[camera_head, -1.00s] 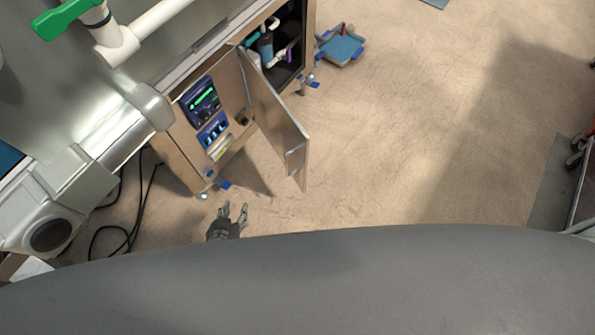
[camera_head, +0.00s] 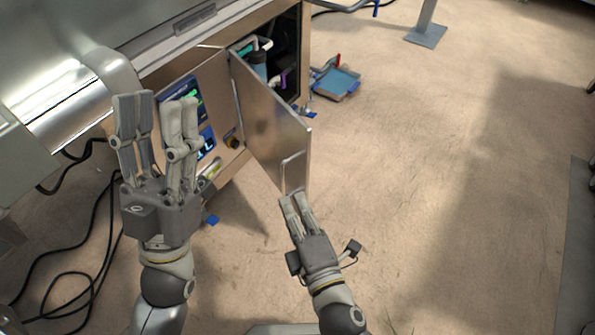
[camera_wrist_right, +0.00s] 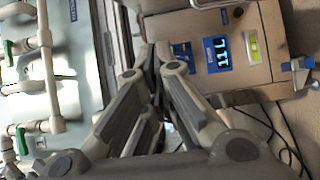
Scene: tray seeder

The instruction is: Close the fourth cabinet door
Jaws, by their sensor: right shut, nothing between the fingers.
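A metal cabinet door (camera_head: 270,125) stands open, swung out from the cabinet front, with a bar handle (camera_head: 293,171) near its free edge. The dark cabinet opening (camera_head: 284,62) shows pipes and a blue cylinder inside. My right gripper (camera_head: 292,198) is shut and empty, its fingertips just below the door's handle corner; I cannot tell whether they touch it. Its fingers also show in the right wrist view (camera_wrist_right: 157,60), pointing toward the machine. My left gripper (camera_head: 155,105) is open and empty, raised to the left in front of the cabinet panel.
The cabinet front has a blue display panel (camera_head: 205,142), also in the right wrist view (camera_wrist_right: 217,54). Black cables (camera_head: 75,235) lie on the floor at left. A blue tray (camera_head: 338,83) sits beyond the cabinet. The floor right of the door is clear.

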